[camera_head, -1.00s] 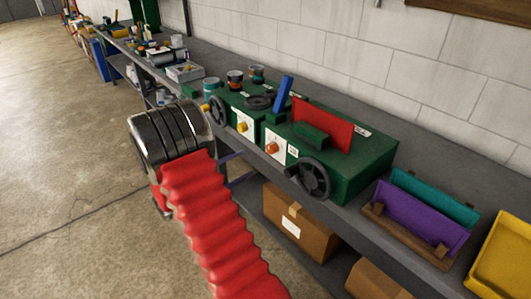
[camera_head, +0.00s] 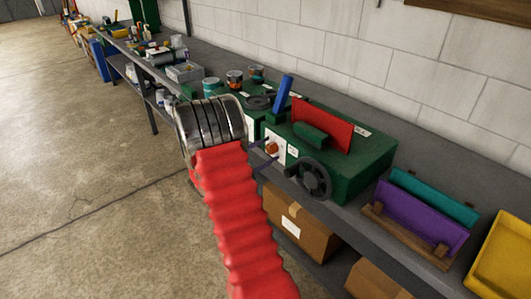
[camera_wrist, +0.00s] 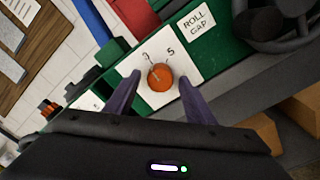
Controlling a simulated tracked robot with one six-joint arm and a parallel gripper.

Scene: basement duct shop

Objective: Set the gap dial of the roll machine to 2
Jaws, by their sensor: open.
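The green roll machine (camera_head: 352,176) stands on the bench, with its orange gap dial (camera_head: 271,148) on a white front plate. In the wrist view the orange dial (camera_wrist: 160,77) sits below the "ROLL GAP" label (camera_wrist: 196,20). A "5" shows at its upper right and another mark, hard to read, at its upper left. I cannot tell its setting surely. My gripper (camera_wrist: 159,80) is open and empty, its purple fingertips showing on either side of the dial. Contact is not visible. In the head view my gripper (camera_head: 264,157) is just in front of the plate.
A black handwheel (camera_head: 313,179) juts out right of the dial. A second green machine to the left is partly hidden by my arm. Cardboard boxes (camera_head: 299,226) lie below. The floor at left is clear.

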